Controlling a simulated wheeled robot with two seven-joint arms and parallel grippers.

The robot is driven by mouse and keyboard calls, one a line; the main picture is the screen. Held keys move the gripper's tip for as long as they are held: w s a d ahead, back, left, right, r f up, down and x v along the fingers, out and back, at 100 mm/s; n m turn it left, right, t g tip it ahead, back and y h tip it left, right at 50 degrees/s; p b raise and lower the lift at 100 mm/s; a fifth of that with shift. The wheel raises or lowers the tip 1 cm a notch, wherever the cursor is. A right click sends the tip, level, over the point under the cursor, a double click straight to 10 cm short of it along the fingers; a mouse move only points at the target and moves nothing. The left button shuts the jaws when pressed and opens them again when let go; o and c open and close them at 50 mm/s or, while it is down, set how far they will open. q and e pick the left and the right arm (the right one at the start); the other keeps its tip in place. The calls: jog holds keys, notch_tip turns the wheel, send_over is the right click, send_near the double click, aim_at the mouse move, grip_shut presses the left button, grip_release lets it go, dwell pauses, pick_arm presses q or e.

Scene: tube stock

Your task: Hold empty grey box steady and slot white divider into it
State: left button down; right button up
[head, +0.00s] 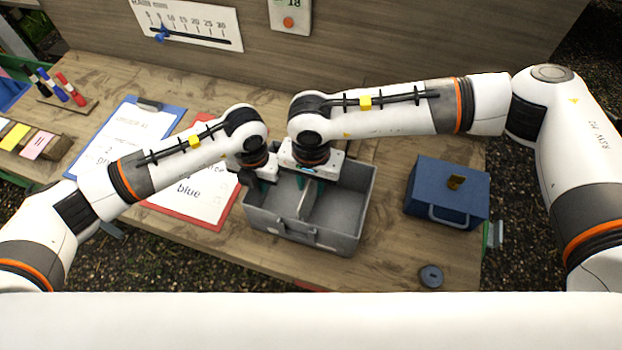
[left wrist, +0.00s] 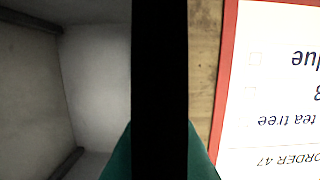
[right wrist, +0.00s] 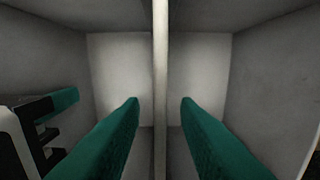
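The grey box (head: 345,238) stands on the table in front of me. My left gripper (head: 257,184) is closed over the box's left wall, one teal finger on each side of the dark wall edge in the left wrist view (left wrist: 160,150). The white divider (head: 308,203) stands upright inside the box, splitting it into two compartments. My right gripper (head: 302,184) is over the box; in the right wrist view its fingers (right wrist: 160,105) are apart on both sides of the divider (right wrist: 160,60), with gaps. The divider's lower edge is hard to make out.
A blue box (head: 447,190) with a handle stands to the right, and a dark round disc (head: 431,276) lies near the front edge. A red clipboard (head: 215,222) and a blue clipboard (head: 175,112) lie left. Markers (head: 62,90) stand at the far left.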

jog(key=shift+r, duration=0.1)
notch_tip(320, 180, up, 12)
jog(key=shift+f, duration=0.1)
dwell(0.4)
dwell(0.5)
pick_arm(q)
jog(key=c, duration=1.5)
grip_release()
jog(key=shift+c, duration=0.2)
jog(key=shift+r, duration=0.15)
notch_tip(320, 180, up, 12)
jog(key=shift+f, duration=0.1)
